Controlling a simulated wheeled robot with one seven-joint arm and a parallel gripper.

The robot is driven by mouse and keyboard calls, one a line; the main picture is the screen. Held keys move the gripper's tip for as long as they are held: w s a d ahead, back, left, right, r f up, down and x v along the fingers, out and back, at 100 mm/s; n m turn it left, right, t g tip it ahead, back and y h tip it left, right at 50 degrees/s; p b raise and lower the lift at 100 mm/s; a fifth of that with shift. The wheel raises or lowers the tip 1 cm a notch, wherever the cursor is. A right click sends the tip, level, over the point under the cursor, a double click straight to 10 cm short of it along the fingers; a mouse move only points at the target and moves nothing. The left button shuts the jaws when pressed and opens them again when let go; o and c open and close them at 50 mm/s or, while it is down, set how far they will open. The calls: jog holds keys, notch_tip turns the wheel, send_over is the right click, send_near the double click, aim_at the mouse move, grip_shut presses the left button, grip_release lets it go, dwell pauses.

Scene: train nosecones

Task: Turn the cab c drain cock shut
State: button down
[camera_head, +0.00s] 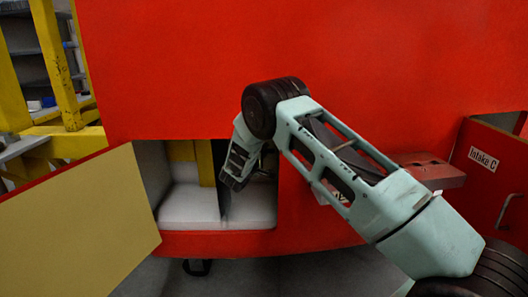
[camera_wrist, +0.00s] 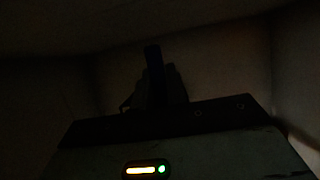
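My arm reaches into an open compartment (camera_head: 188,212) low in the red nosecone (camera_head: 180,75). My wrist end is inside the opening, in its right half, and my gripper's fingertips cannot be made out in the head view. The wrist view is very dark. It shows the dark outline of my gripper (camera_wrist: 158,85), with a narrow upright dark shape at its middle. I cannot tell whether the fingers are open or shut, or whether they touch anything. The cab c drain cock cannot be made out in either view; my arm or the darkness may hide it.
A cream-faced door (camera_head: 75,228) hangs open left of the compartment. A thin divider (camera_head: 222,190) splits it. At the right, an open red door labelled "Intake C" (camera_head: 487,170) and a reddish block (camera_head: 430,170) stand near my arm. Yellow framing (camera_head: 55,60) is at the far left.

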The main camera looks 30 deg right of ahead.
jog(key=shift+f+b, duration=0.15)
jog(key=shift+b, duration=0.15)
jog(key=f+m+b, duration=0.1)
jog(key=b, duration=0.3)
jog(key=shift+f+m+y, duration=0.25)
jog(key=shift+m+y, duration=0.15)
jog(key=w+a+f+m+y+b, duration=0.1)
jog(key=m+b, duration=0.4)
jog(key=b, duration=1.2)
jog(key=w+a+f+m+t+y+b, duration=0.1)
jog(key=w+a+f+m+y+b, duration=0.1)
jog(key=b, duration=1.5)
jog(key=a+f+m+y, duration=0.1)
jog(key=a+m+y, duration=0.1)
jog(key=m+y, duration=0.1)
jog(key=shift+w+m+y, duration=0.15)
jog(key=shift+m+y, duration=0.25)
jog(key=shift+m, duration=0.4)
jog(key=shift+b, duration=0.3)
jog(key=c, duration=1.4)
grip_release()
